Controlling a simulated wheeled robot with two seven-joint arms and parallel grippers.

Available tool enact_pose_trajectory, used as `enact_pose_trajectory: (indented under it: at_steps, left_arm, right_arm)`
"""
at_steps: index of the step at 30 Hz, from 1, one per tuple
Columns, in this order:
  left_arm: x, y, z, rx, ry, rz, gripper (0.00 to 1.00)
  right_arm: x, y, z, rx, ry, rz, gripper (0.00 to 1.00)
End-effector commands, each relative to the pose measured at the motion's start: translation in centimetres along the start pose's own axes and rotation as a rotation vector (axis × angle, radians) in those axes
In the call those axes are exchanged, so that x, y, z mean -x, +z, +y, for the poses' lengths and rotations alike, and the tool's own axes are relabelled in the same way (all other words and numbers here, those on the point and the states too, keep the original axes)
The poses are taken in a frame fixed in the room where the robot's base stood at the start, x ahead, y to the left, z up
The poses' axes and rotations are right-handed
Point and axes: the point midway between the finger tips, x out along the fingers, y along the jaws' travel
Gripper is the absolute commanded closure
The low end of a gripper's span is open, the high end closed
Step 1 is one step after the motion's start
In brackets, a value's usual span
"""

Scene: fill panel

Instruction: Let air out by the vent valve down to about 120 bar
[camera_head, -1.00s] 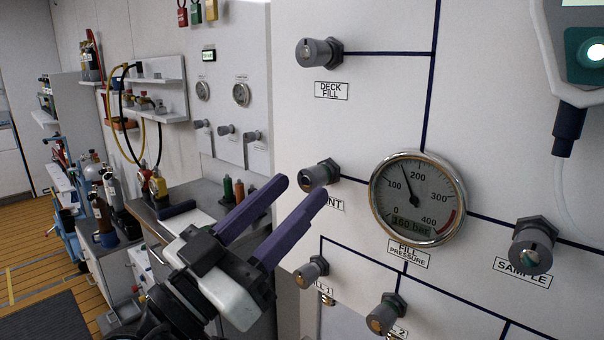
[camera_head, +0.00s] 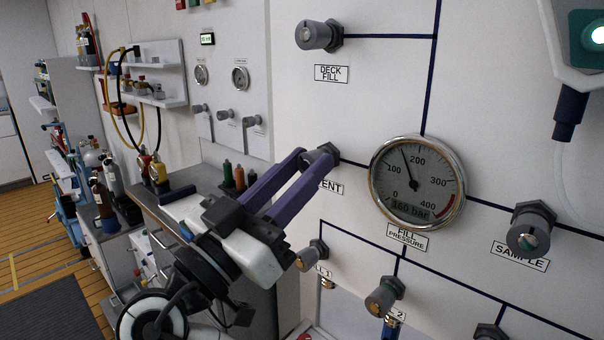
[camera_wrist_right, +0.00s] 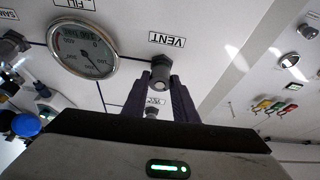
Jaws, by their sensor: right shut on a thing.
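The vent valve (camera_head: 318,158) is a grey knob on the white panel, above a partly covered VENT label (camera_head: 331,187). My right gripper (camera_head: 312,160) is shut on this knob, with one purple finger on each side. In the right wrist view the vent valve (camera_wrist_right: 160,72) sits between the fingertips (camera_wrist_right: 160,85). The round fill pressure gauge (camera_head: 417,183) is to the right of the valve; its digital readout shows 160 bar and its needle points between 100 and 200. My left gripper is not in view.
Other knobs are close by: deck fill (camera_head: 320,36) above, sample (camera_head: 531,230) at right, and fill knobs (camera_head: 312,255) (camera_head: 384,297) below. A grey handheld device (camera_head: 590,40) hangs at the upper right. A bench (camera_head: 215,178) with bottles stands at left.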

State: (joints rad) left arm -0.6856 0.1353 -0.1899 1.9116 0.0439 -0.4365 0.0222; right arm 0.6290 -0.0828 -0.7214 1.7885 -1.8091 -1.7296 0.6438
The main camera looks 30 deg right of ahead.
Motion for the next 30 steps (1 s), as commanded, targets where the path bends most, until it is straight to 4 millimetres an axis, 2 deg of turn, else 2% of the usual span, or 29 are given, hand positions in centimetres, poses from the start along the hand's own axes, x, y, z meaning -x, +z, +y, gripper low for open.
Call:
enact_pose_trajectory:
  at_steps: [1, 6, 16, 17, 20, 30]
  left_arm:
    - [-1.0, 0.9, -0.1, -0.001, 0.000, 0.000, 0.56]
    - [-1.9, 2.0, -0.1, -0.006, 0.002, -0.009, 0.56]
    - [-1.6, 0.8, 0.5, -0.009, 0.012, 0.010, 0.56]
    - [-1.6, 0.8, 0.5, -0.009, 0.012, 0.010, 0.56]
    - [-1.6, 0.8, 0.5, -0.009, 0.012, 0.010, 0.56]
    - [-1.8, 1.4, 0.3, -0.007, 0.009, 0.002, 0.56]
  right_arm:
    - [0.3, 0.6, 0.0, 0.016, -0.010, -0.001, 0.97]
    - [0.2, 0.4, 0.1, 0.086, -0.038, -0.001, 0.97]
    - [0.1, 0.0, 0.1, 0.107, -0.044, 0.001, 0.97]
    - [0.1, 0.0, 0.1, 0.107, -0.044, 0.001, 0.73]
    - [0.1, 0.0, 0.1, 0.106, -0.044, 0.001, 0.57]
    - [0.4, 0.1, 0.1, 0.105, -0.045, 0.001, 0.57]
